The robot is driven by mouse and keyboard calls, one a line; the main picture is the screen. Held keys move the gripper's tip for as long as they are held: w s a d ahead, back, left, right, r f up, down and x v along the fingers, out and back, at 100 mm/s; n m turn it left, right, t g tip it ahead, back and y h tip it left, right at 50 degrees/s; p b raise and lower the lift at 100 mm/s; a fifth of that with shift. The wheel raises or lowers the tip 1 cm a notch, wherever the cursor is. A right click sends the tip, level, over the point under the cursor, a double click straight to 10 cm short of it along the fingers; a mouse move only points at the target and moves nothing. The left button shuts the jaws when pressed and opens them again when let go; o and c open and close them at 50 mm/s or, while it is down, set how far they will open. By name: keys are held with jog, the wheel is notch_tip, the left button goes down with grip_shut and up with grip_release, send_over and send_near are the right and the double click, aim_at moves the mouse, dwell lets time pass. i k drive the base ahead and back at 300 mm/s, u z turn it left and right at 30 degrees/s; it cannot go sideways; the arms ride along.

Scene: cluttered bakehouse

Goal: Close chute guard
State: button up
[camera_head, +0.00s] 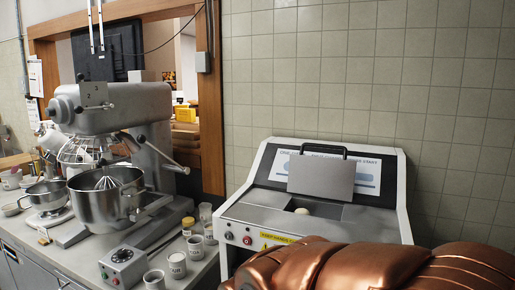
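The chute guard (321,177) is a flat grey plate with a black bar handle (318,149) at its top. It stands raised, tilted back against the white and grey machine (401,188). In front of it is the machine's chute opening, where a pale round lump (302,211) shows. My copper-coloured arm crosses the lower right and hides part of the machine's front. My gripper is not in view, so its state and its distance from the guard do not show.
A large stand mixer (118,110) with a steel bowl (97,205) stands on the counter at left. Jars and cups, such as a labelled cup (177,264), and a small control box (122,267) crowd the counter beside the machine. A tiled wall (300,80) stands close behind.

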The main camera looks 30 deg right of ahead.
aim_at(329, 178)
jog(key=u, duration=0.75)
jog(key=k, duration=0.6)
jog(key=z, duration=1.3)
jog(key=i, duration=0.5)
